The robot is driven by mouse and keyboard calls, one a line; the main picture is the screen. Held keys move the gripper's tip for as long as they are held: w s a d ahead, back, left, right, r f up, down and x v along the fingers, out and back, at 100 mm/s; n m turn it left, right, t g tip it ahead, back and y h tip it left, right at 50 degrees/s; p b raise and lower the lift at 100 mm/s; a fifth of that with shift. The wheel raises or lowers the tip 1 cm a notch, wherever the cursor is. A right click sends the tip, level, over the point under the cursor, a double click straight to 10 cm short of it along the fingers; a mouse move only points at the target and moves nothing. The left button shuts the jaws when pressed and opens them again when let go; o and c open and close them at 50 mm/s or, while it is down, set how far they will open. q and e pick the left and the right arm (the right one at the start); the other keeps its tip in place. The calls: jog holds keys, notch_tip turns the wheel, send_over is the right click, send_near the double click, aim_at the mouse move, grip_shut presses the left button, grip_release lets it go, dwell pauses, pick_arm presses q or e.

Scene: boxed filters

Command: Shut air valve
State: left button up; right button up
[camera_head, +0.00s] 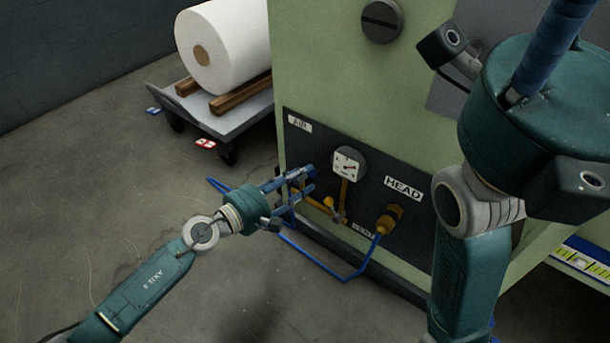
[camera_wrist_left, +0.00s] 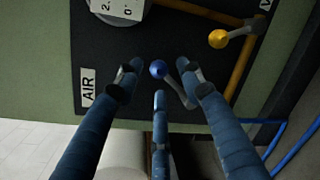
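The dark panel (camera_head: 409,246) carries an AIR label (camera_head: 300,122), which also shows in the left wrist view (camera_wrist_left: 87,87). In the left wrist view a blue ball knob (camera_wrist_left: 157,69) on a grey lever stands near the AIR label. My left gripper (camera_head: 308,181) is at the panel with its fingers spread. In the left wrist view its fingertips (camera_wrist_left: 160,84) lie around the knob, with gaps visible; contact is unclear. In the head view the fingers hide this knob. A yellow knob (camera_head: 328,202) is just right of them. My right gripper (camera_head: 548,60) is at upper right, fingertips out of frame.
A round gauge (camera_head: 347,164) and a HEAD label (camera_head: 403,188) are on the panel. A brass fitting (camera_head: 388,220) feeds a blue hose (camera_head: 352,274) that loops below. A cart (camera_head: 228,118) with a white roll (camera_head: 226,43) stands behind left.

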pick_arm(q)
jog(key=v, duration=0.9)
jog(key=shift+s+a, duration=0.3)
